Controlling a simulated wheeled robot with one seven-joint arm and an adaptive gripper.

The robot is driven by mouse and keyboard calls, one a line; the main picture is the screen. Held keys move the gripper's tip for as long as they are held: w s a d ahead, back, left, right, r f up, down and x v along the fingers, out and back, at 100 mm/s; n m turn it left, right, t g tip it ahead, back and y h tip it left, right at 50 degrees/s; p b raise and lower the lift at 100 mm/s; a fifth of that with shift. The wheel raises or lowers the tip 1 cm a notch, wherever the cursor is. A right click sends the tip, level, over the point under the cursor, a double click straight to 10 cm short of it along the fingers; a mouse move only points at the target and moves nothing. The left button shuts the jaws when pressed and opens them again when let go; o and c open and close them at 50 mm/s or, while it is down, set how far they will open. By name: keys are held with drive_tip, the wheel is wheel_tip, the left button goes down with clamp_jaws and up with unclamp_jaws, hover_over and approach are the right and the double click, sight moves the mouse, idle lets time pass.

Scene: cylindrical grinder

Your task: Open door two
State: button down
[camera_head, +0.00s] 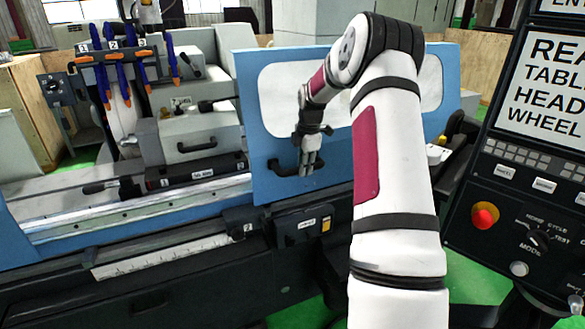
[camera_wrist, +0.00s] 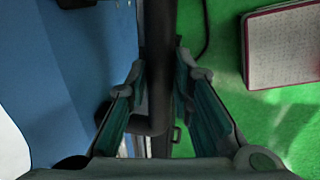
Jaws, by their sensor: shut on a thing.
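The blue door (camera_head: 259,143) with pale windows stands upright at the front of the grinder, right of the exposed work area. No label marking it as door two is readable. Its black handle (camera_head: 279,168) is low on the door's left part. My gripper (camera_head: 311,160) is at the right part of this handle and covers some of it. In the wrist view, the dark handle bar (camera_wrist: 158,45) runs between the two fingers of my gripper (camera_wrist: 160,75), which are closed around it. The blue door face (camera_wrist: 75,60) lies to the left there.
The grinder bed (camera_head: 150,213) and a grey housing with levers (camera_head: 203,130) are exposed left of the door. A control panel with a red stop button (camera_head: 484,215) stands close on the right. Green floor (camera_head: 470,273) shows between machine and panel.

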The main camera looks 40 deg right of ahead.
drive_tip(key=shift+s+d, duration=0.15)
drive_tip(key=shift+d, duration=0.05)
drive_tip(key=c, duration=1.4)
unclamp_jaws()
drive_tip(key=r, duration=0.4)
drive_tip(key=s+r, duration=0.1)
drive_tip(key=r, duration=0.3)
drive_tip(key=s+r, duration=0.1)
drive_tip(key=r, duration=0.2)
drive_tip(key=shift+a+r, duration=0.4)
